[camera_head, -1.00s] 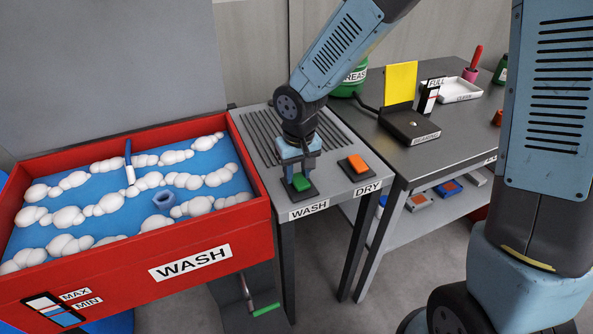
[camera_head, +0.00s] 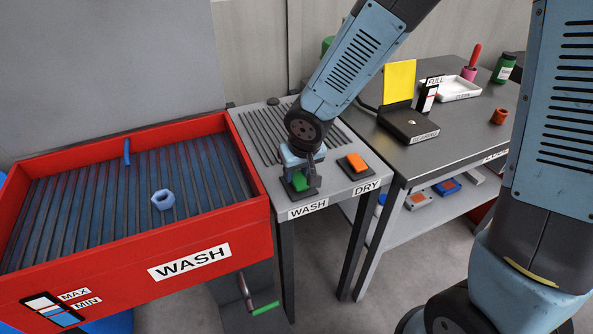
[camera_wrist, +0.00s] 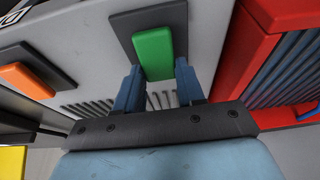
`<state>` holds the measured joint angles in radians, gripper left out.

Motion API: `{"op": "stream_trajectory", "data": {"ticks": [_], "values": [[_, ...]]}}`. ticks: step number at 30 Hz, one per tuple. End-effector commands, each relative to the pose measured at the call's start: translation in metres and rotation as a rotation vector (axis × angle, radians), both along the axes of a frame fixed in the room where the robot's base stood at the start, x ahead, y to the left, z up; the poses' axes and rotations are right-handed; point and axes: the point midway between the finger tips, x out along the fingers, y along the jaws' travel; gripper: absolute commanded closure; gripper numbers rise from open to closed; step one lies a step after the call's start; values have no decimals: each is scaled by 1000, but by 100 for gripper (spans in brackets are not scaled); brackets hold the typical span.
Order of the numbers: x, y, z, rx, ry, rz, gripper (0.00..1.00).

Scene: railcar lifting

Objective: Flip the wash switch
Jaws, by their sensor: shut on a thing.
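The green wash switch (camera_head: 299,182) sits on a dark base on the grey counter, behind the WASH label. My gripper (camera_head: 303,173) points down at it, with its fingers around the green rocker. In the wrist view the green switch (camera_wrist: 153,50) shows between the two blue-grey fingers of my gripper (camera_wrist: 160,84), which is shut on it. The fingertips partly cover the switch in the head view.
The orange dry switch (camera_head: 357,163) is close to the right of my gripper. A dark table (camera_head: 455,140) at the right holds a yellow panel (camera_head: 399,82) and a white tray (camera_head: 459,90). A crank with a green handle (camera_head: 265,308) hangs below the tub.

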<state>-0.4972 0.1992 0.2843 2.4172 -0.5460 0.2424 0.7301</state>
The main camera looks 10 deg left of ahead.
Motion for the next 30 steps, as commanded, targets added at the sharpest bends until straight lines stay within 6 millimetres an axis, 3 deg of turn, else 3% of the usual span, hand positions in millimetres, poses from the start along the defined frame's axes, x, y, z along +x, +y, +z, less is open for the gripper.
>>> {"op": "stream_trajectory", "data": {"ticks": [8, 20, 30], "values": [[0, -1, 0, -2, 1, 0, 37], [-1, -2, 6, -1, 0, -1, 36], [-12, -9, 45, 0, -4, -4, 36]]}}
